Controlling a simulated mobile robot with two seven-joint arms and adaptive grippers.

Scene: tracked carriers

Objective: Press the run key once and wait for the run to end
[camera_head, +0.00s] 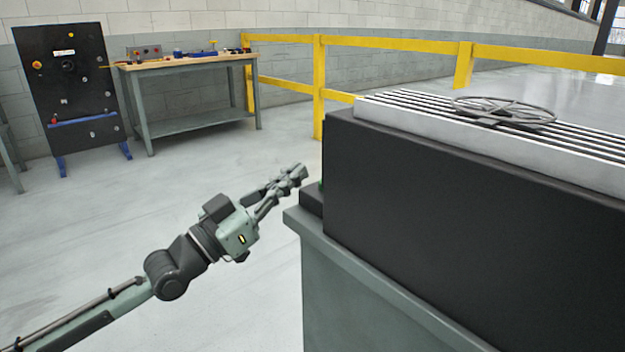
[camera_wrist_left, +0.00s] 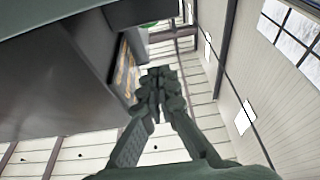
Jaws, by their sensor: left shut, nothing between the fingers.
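A large dark machine housing (camera_head: 440,190) stands on a grey-green cabinet (camera_head: 370,290). Its top has pale metal slats, and a dark spoked wheel-like carrier (camera_head: 503,110) lies on them. A small dark box (camera_head: 312,201) sits at the housing's near left corner, with a bit of green just above it. No run key can be made out clearly. My left gripper (camera_head: 298,173) is shut and empty, its fingertips just left of that corner. In the left wrist view the shut fingers (camera_wrist_left: 160,76) are beside a dark block, with a small green patch beyond. My right gripper is not in view.
A yellow railing (camera_head: 319,75) runs behind the machine. A workbench (camera_head: 190,62) with small items and a dark upright panel (camera_head: 67,85) stand at the back left. The floor between them and my left arm is clear.

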